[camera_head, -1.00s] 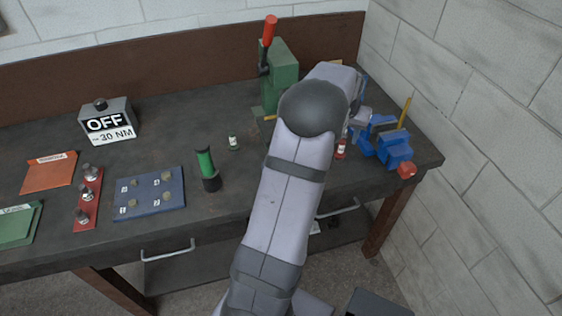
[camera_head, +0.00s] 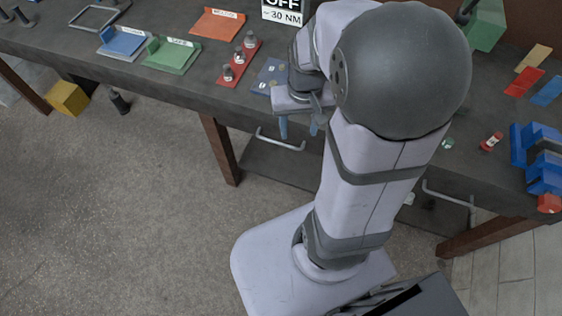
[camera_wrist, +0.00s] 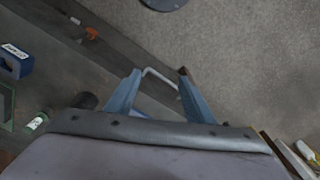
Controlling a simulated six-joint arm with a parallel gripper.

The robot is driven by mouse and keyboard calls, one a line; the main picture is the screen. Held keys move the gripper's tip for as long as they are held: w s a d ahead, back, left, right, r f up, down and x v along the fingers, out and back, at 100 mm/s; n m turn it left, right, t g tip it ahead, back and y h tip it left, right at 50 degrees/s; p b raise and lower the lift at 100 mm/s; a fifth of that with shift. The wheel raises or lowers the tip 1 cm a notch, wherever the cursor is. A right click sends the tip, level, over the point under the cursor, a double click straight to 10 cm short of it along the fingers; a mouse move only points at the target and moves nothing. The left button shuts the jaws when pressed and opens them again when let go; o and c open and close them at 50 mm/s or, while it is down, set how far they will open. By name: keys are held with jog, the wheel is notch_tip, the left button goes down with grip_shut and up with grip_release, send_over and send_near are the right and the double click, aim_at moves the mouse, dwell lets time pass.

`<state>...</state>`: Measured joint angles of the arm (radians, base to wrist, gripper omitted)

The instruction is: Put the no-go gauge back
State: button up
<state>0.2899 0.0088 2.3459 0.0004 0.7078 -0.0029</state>
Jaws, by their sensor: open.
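A small red cylinder with a white label (camera_head: 491,142), which looks like the no-go gauge, is on the bench at the right, left of the blue vise. Its label is too small to read. A small green piece with a pale label (camera_head: 447,143) shows beside my arm; a similar green-labelled cylinder is in the wrist view (camera_wrist: 36,122). My gripper (camera_head: 299,127) points down by the bench's front edge, left of my forearm and well away from the red cylinder. In the wrist view my gripper (camera_wrist: 160,72) is open with nothing between its fingers.
The blue vise (camera_head: 538,155) stands at the right end. A red rack with several knobs (camera_head: 238,64), a blue block (camera_head: 270,76), and green (camera_head: 172,56) and orange (camera_head: 217,24) trays are on the left. Drawer handles (camera_head: 280,141) stick out in front. A yellow block (camera_head: 68,98) is on the floor.

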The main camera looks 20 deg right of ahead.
jog(key=s+a+f+n+g, duration=0.1)
jog(key=s+a+n, duration=0.2)
jog(key=s+a, duration=0.3)
jog(key=shift+s+a+f, duration=0.25)
jog(key=shift+s+a, duration=0.05)
jog(key=shift+a, duration=0.9)
